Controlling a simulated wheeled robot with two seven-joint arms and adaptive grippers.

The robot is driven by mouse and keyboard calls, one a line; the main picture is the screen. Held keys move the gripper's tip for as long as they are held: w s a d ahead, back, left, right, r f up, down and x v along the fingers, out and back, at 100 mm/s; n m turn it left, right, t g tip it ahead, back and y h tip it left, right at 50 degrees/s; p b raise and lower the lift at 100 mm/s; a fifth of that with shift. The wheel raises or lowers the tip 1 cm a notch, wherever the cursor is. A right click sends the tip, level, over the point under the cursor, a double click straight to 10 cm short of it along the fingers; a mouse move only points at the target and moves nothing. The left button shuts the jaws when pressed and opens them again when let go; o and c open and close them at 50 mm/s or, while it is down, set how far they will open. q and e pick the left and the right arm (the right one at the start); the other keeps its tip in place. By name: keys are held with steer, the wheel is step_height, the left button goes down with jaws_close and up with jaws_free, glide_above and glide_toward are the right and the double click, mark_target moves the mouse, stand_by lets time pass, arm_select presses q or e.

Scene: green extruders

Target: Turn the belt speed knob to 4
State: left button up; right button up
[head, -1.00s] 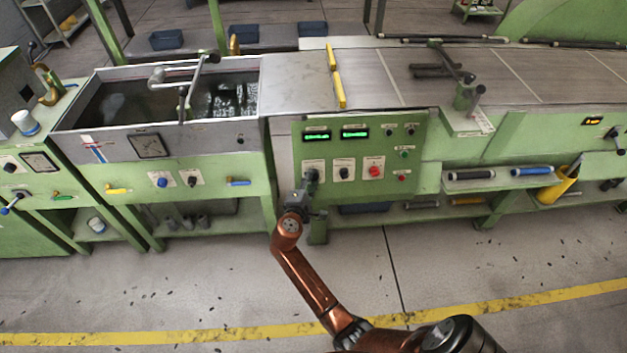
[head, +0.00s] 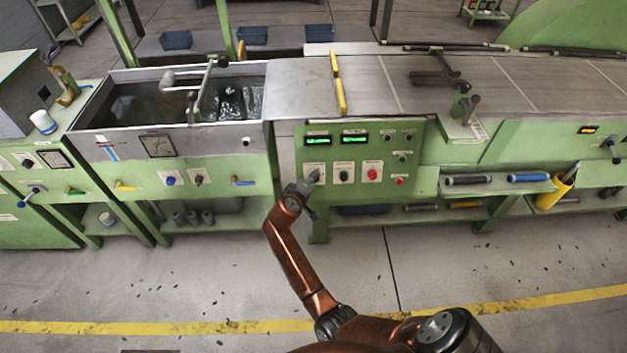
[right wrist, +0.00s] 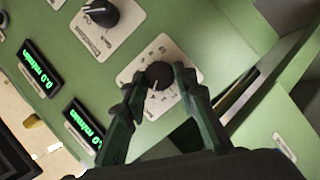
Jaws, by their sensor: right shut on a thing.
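The belt speed knob (right wrist: 161,73) is black and round, on a white dial plate (right wrist: 135,77) with small marks. The wrist view shows a light pointer line on it slanting toward the lower left; the numbers are too small to read. My right gripper (right wrist: 160,80) is shut on this knob, one finger on each side. In the head view, my right gripper (head: 309,185) is at the leftmost knob of the green control panel (head: 408,160), largely covering it. My left gripper is not in view.
A second black knob (head: 344,176) and a red knob (head: 372,174) sit to the right on the same panel. Two green displays (head: 317,140) are above; they appear to read 0.0 in the wrist view. A water tank (head: 160,100) stands left. The floor in front is open.

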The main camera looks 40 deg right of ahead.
steer(key=shift+f, duration=0.1)
stand_by(0.4)
steer(key=o, duration=1.2)
steer(key=shift+c, duration=0.2)
steer(key=shift+a, duration=0.1)
steer(key=v, duration=0.7)
steer(key=shift+s+r, duration=0.15)
steer(key=shift+r, duration=0.05)
steer(key=shift+a, duration=0.1)
